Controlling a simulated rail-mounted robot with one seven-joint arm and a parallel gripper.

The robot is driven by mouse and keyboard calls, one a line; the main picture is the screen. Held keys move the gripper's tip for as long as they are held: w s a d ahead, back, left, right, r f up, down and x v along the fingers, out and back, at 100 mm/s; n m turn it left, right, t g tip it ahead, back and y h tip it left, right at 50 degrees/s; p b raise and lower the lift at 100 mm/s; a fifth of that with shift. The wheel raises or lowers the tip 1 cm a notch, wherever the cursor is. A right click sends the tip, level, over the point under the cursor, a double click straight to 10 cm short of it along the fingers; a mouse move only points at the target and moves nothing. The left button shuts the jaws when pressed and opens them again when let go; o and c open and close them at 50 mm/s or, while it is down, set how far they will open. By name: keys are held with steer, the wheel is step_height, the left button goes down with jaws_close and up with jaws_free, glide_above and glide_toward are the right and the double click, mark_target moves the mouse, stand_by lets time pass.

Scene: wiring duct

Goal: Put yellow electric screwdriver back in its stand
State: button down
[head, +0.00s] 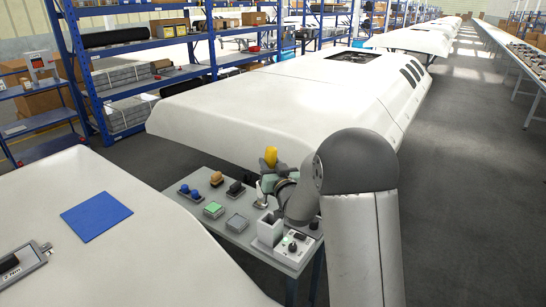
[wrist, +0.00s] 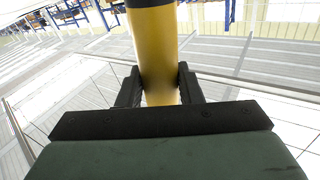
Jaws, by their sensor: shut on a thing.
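The yellow electric screwdriver (wrist: 158,45) is held between the two dark fingers of my gripper (wrist: 160,88) in the wrist view. Its yellow body stands up between the fingers, with a black band at the top edge of that view. In the head view the yellow screwdriver (head: 271,156) shows as a small yellow shape above my gripper (head: 268,170), over the small grey table. A light grey box-like holder (head: 270,230) stands on the table below and apart from it; it may be the stand. The screwdriver's lower end is hidden.
The small table (head: 190,205) holds a green block (head: 214,210), a grey block (head: 237,223), blue knobs (head: 189,191) and a white control box (head: 293,247). A white panel with a blue mat (head: 96,215) lies at left. A large white body (head: 290,105) stands behind.

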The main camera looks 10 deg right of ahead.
steer(key=shift+b, duration=0.6)
steer(key=shift+f+n+b, duration=0.1)
steer(key=shift+n+b, duration=0.4)
steer(key=shift+b, duration=0.8)
steer(key=shift+n, duration=0.3)
step_height(320, 180, down, 5)
steer(key=b, duration=0.5)
steer(key=shift+b, duration=0.4)
steer(key=shift+r+p, duration=0.35)
steer(key=shift+r, duration=0.15)
steer(key=shift+b, duration=1.15)
steer(key=shift+f, duration=0.1)
